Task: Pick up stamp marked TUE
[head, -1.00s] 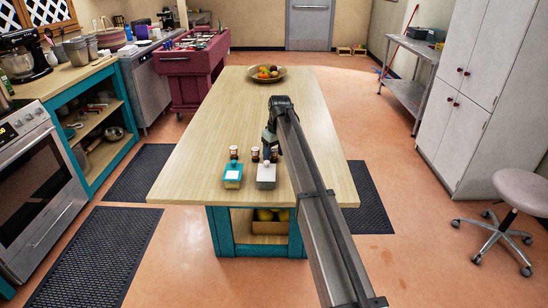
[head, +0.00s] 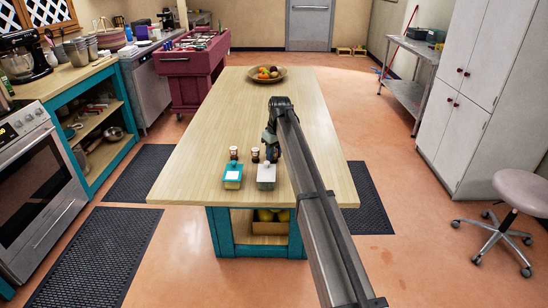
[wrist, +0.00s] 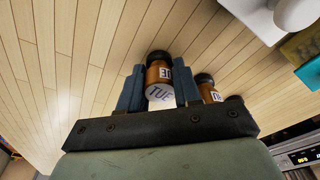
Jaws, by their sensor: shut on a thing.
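The stamp marked TUE (wrist: 159,92) is a brown, bottle-shaped piece with a dark end and a white face lettered TUE. In the wrist view it sits between the two blue fingers of my gripper (wrist: 160,82), which is shut on it. In the head view my gripper (head: 268,138) is over the near part of the wooden island, and the held stamp is hidden there. Two similar brown stamps stand to its left, a left one (head: 234,153) and a right one (head: 255,154). A neighbouring stamp (wrist: 207,84) shows just right of the right finger.
A fruit bowl (head: 267,74) is at the far end. The island top (head: 215,115) between is clear.

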